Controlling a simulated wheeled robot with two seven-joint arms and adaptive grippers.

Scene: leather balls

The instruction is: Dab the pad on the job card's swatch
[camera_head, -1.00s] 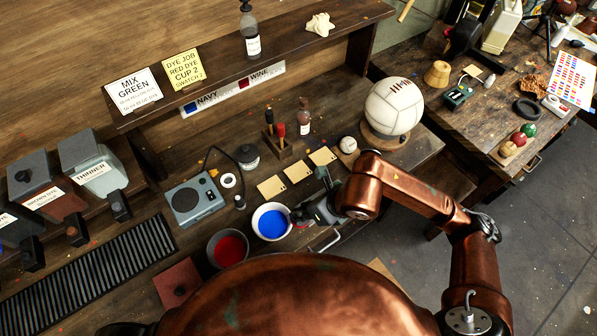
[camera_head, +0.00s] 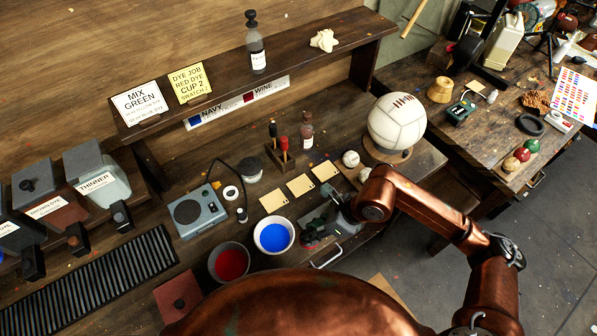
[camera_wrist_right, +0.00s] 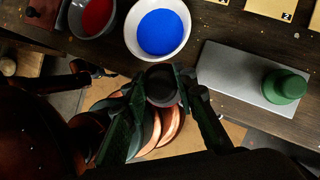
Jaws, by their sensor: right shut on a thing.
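The yellow job card (camera_head: 190,85) on the shelf reads red dye, cup 2, swatch 2. Three tan swatches (camera_head: 300,185) lie in a row on the bench; one marked 2 shows at the top of the right wrist view (camera_wrist_right: 272,7). My right gripper (camera_head: 311,238) is right of the bowl of blue dye (camera_head: 274,235). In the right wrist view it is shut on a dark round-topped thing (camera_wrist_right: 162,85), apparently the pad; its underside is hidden. The bowl of red dye (camera_head: 230,262) stands left of the blue. My left gripper is not in view.
A grey plate with a green-knobbed thing (camera_wrist_right: 286,86) lies right of my right gripper in the wrist view. A grey device (camera_head: 195,211), a rack with red and black handles (camera_head: 281,150) and a large white ball (camera_head: 397,122) stand around the swatches.

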